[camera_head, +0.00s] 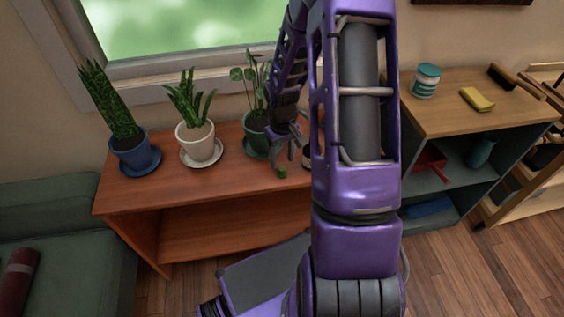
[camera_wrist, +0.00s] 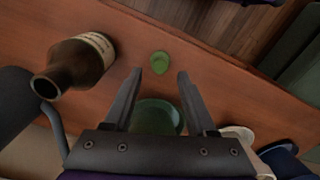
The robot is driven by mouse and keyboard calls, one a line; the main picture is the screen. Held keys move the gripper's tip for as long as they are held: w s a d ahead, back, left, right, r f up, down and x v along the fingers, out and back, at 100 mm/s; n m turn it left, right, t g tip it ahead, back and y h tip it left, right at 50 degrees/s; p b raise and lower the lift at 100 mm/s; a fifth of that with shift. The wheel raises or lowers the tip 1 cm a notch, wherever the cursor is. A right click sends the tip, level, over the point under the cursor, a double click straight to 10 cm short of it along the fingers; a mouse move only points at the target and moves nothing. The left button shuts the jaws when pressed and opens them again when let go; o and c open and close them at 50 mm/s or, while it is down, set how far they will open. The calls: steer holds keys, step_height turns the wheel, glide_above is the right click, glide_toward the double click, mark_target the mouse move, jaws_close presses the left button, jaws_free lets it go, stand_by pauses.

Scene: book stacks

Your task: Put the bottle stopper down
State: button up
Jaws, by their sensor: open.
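The bottle stopper, a small green piece, lies on the reddish wooden shelf top (camera_head: 140,195) near its front edge. It shows in the head view (camera_head: 282,173) and just beyond my fingertips in the wrist view (camera_wrist: 161,58). My gripper (camera_head: 287,150) is open above the shelf top, and nothing is between its fingers. In the wrist view the two dark fingers (camera_wrist: 160,75) are spread apart, with the stopper apart from both. A dark brown bottle (camera_wrist: 75,68) with a pale label and an open neck stands left of the stopper there; my arm mostly hides it in the head view.
Potted plants stand along the shelf top: one in a blue pot (camera_head: 134,154), one in a cream pot (camera_head: 198,143), one in a green pot (camera_head: 258,140) close by my gripper. A second shelf (camera_head: 440,115) at right holds a teal-and-white jar (camera_head: 425,82) and a yellow sponge-like block (camera_head: 477,99).

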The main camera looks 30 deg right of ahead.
mark_target(282, 168)
step_height(282, 168, up, 9)
steer(key=p, duration=0.1)
stand_by(0.6)
